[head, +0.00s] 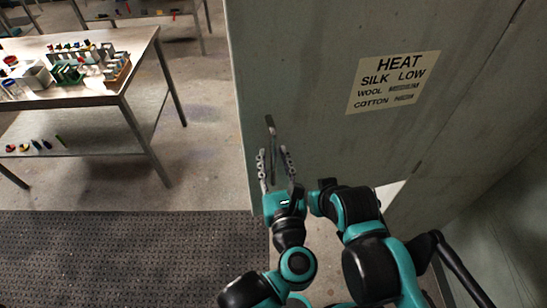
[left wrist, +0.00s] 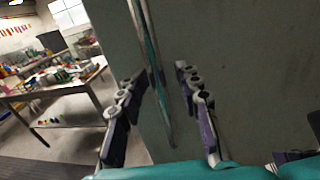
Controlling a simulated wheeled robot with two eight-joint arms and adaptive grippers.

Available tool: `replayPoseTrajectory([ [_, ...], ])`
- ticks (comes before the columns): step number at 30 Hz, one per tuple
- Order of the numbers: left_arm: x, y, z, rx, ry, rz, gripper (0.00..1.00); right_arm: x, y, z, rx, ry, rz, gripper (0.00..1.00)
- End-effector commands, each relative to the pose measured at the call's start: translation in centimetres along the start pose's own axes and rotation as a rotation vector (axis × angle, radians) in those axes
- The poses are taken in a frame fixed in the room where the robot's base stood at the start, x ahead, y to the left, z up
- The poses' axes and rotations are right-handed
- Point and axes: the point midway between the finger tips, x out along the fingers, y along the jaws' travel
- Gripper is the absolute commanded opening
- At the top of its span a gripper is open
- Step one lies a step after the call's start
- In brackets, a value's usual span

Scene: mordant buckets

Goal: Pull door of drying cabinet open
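The grey-green cabinet door (head: 310,70) fills the middle of the head view, with a sign reading HEAT SILK LOW (head: 393,82) on it. A thin upright bar handle (head: 271,132) stands near the door's left edge. My left gripper (head: 273,163) is open at the handle's lower part. In the left wrist view the handle (left wrist: 153,65) runs between the spread fingers of my left gripper (left wrist: 160,100), with room on both sides. I cannot tell whether the door stands ajar. My right arm reaches in close beside the left gripper; its fingers cannot be made out clearly.
A metal table (head: 105,92) with bottles, small racks and boxes stands at the left. A dark rubber mat (head: 130,255) covers the floor at the front left. Bare floor lies between table and door. A wall (head: 490,220) closes the right side.

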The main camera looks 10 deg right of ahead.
Motion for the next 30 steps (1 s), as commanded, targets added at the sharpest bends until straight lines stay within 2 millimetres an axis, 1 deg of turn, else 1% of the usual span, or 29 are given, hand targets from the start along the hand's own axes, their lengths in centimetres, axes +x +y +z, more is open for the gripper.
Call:
replayPoseTrajectory([
  [5, -0.1, 0.0, 0.0, -0.001, 0.001, 0.0, 0.33, 0.0, 0.0, 0.0, 0.0, 0.0, 0.0, 0.56],
  [8, -0.9, -0.1, 0.0, -0.001, 0.001, -0.001, 0.33, 0.0, 0.0, 0.0, 0.0, 0.0, 0.0, 0.56],
  [15, -4.7, -0.1, -0.1, 0.0, 0.001, -0.005, 0.33, 0.0, 0.0, 0.0, 0.0, 0.0, 0.0, 0.56],
  [18, -6.1, -0.2, 0.0, 0.0, 0.001, -0.005, 0.33, 0.0, 0.0, 0.0, 0.0, 0.0, 0.0, 0.56],
  [21, -7.0, -0.1, 0.0, 0.0, 0.0, -0.003, 0.33, 0.0, 0.0, 0.0, 0.0, 0.0, 0.0, 0.56],
  [25, -7.5, 0.0, 0.0, 0.0, 0.0, -0.002, 0.33, 0.0, 0.0, 0.0, 0.0, 0.0, 0.0, 0.56],
  [30, -7.5, 0.0, 0.0, 0.0, 0.0, 0.0, 0.33, 0.0, 0.0, 0.0, 0.0, 0.0, 0.0, 0.56],
])
